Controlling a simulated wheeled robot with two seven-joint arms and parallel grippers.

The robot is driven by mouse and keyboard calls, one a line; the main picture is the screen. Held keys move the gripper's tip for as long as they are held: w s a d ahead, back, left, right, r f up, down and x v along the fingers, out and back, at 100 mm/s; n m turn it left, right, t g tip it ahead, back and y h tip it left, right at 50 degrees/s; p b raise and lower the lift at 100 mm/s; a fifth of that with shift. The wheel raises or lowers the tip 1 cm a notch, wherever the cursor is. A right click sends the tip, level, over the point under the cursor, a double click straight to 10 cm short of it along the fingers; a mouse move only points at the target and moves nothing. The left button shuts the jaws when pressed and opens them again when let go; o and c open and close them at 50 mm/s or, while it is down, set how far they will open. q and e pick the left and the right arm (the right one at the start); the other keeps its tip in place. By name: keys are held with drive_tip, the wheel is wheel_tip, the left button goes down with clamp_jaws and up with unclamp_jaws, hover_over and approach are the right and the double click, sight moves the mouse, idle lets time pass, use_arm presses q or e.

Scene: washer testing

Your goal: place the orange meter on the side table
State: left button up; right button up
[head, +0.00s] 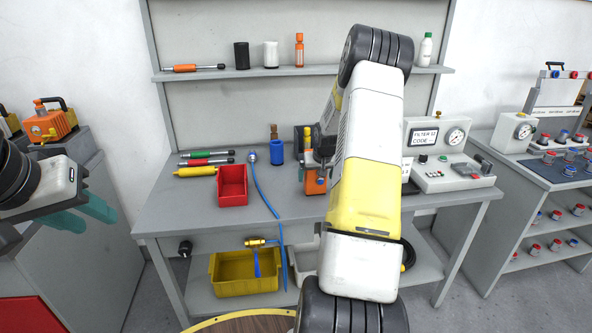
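An orange device (315,185), likely the orange meter, stands on the workbench (345,207), partly hidden by my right arm. Which surface is the side table is not clear.
A gauge panel (440,165) stands to the right. A yellow bin (247,273) sits on the lower shelf. Another table (520,190) stands at right.

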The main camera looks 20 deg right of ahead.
drive_tip(key=v, duration=1.2)
drive_tip(key=s+a+r+n+y, duration=0.1)
drive_tip(key=s+a+r+n, duration=0.1)
drive_tip(key=s+a+r, duration=1)
drive_tip(key=s+a+r+n+y, duration=0.1)
drive_tip(key=s+a+r+y, duration=0.1)
drive_tip(key=s+a, duration=1.2)
drive_tip(key=s+r, duration=0.1)
drive_tip(key=s, duration=0.3)
drive_tip(key=shift+a+r+y, duration=0.3)
drive_tip(key=shift+r, duration=0.1)
